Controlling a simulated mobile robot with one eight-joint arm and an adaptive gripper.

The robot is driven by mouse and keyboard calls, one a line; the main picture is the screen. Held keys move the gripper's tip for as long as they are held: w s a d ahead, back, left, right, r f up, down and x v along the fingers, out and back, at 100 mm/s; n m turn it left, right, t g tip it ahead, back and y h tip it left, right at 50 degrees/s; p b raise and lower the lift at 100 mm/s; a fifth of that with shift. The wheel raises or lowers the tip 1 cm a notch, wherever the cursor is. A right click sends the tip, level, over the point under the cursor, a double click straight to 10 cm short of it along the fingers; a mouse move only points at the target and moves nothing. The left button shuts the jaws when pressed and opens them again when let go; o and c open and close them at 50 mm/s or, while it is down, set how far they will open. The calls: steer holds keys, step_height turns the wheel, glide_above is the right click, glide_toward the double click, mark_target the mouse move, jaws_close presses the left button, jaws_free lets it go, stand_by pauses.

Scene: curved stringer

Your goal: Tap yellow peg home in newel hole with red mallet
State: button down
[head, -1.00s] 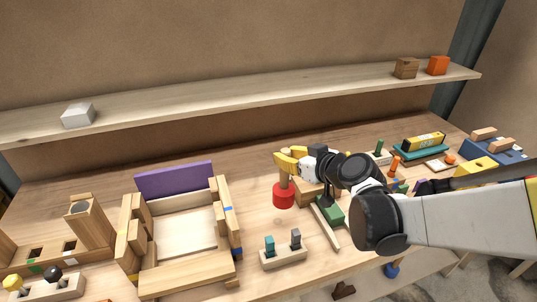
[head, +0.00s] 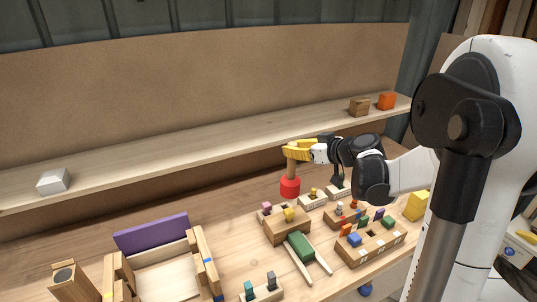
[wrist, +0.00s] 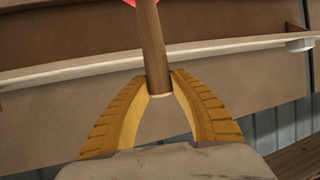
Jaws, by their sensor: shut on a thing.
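My gripper (head: 297,152) is shut on the handle of the red mallet (head: 290,187). The mallet hangs head down above the bench, its head apart from the blocks below. In the wrist view the wooden handle (wrist: 152,50) runs up from between my yellow fingers (wrist: 160,84), with a sliver of red head at the top edge. A yellow peg (head: 289,214) stands up from a wooden block (head: 287,231) below the mallet head. Another small yellow-topped peg (head: 313,191) stands in a block farther back. A wooden post (head: 75,282) at the lower left has a dark round top; I cannot tell which hole is the newel's.
A shelf (head: 190,163) runs behind the bench. A wooden frame with a purple board (head: 150,233) stands at left. A green block on rails (head: 300,246) and a holder with coloured pegs (head: 370,244) lie in front and right of the mallet.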

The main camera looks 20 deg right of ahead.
mark_target(295, 163)
steer(key=shift+s+d+f, duration=0.1)
steer(key=shift+s, duration=0.05)
steer(key=shift+f+b, duration=1.5)
steer(key=shift+b, duration=0.05)
step_height(295, 163, down, 6)
steer(key=b, duration=0.5)
steer(key=shift+f, duration=0.1)
steer(key=shift+r, duration=0.25)
step_height(295, 163, up, 5)
steer(key=p, duration=0.3)
steer(key=shift+f+p, duration=0.1)
steer(key=shift+p, duration=0.25)
steer(key=shift+f+b, duration=0.65)
steer(key=shift+b, duration=0.1)
